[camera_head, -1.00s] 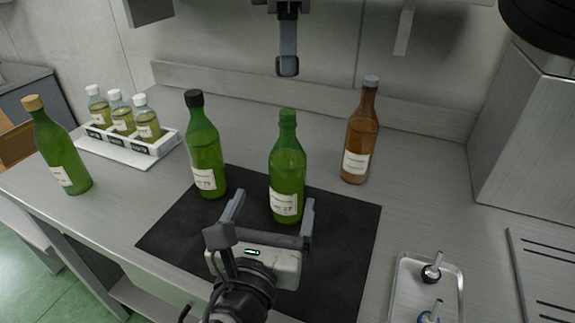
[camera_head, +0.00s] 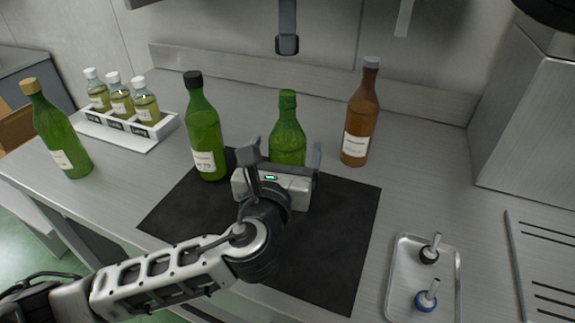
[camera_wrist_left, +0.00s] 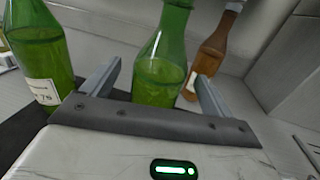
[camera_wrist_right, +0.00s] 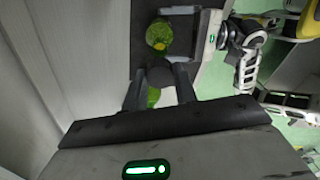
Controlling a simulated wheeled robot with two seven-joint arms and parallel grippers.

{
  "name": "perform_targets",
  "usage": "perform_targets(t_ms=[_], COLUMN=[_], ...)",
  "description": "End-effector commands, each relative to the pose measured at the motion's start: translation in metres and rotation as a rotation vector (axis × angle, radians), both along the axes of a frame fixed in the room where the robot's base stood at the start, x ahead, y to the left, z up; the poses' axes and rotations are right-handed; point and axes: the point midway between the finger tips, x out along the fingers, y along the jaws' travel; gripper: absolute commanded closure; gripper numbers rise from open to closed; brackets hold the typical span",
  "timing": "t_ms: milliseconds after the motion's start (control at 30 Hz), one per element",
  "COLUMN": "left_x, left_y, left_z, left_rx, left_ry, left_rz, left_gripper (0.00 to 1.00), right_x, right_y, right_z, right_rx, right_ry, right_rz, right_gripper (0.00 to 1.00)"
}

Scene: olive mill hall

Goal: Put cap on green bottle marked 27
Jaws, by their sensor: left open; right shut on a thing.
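The green bottle marked 27 (camera_head: 287,130) stands upright and bare-mouthed on the dark mat (camera_head: 345,215). Its label is now hidden behind my left gripper (camera_head: 284,158). That gripper is open, with one finger on each side of the bottle's lower body; I cannot tell whether they touch it. In the left wrist view the bottle (camera_wrist_left: 160,75) stands between the fingers.
A black-capped green bottle (camera_head: 206,140) stands left of bottle 27, a brown bottle (camera_head: 360,115) to the right. A cork-topped green bottle (camera_head: 55,135) and a rack of small bottles (camera_head: 165,128) are farther left. A metal tray (camera_head: 397,275) holds two pourers.

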Motion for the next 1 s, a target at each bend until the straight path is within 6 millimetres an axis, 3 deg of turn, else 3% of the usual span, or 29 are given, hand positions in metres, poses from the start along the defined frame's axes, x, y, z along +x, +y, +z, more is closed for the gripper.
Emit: perform_targets(t_ms=[200, 567, 600, 833, 1000], left_x=[0.023, 0.028, 0.028, 0.027, 0.027], left_y=[-0.005, -0.006, -0.006, -0.006, -0.006], left_z=[0.0, 0.0, 0.0, 0.0, 0.0], left_rx=[-0.001, -0.001, -0.001, -0.001, -0.001], left_ry=[0.0, 0.0, 0.0, 0.0, 0.001], left_rz=[0.001, 0.0, 0.0, 0.0, 0.0], left_gripper=[0.14, 0.14, 0.17, 0.81, 0.81], right_x=[0.0, 0.0, 0.0, 0.0, 0.0], right_y=[0.0, 0.0, 0.0, 0.0, -0.001], right_z=[0.0, 0.0, 0.0, 0.0, -0.013], right_rx=[0.0, 0.0, 0.0, 0.0, -0.001], right_ry=[0.0, 0.0, 0.0, 0.0, 0.001], right_rz=[0.0, 0.0, 0.0, 0.0, 0.003], right_gripper=[0.93, 0.93, 0.93, 0.93, 0.93])
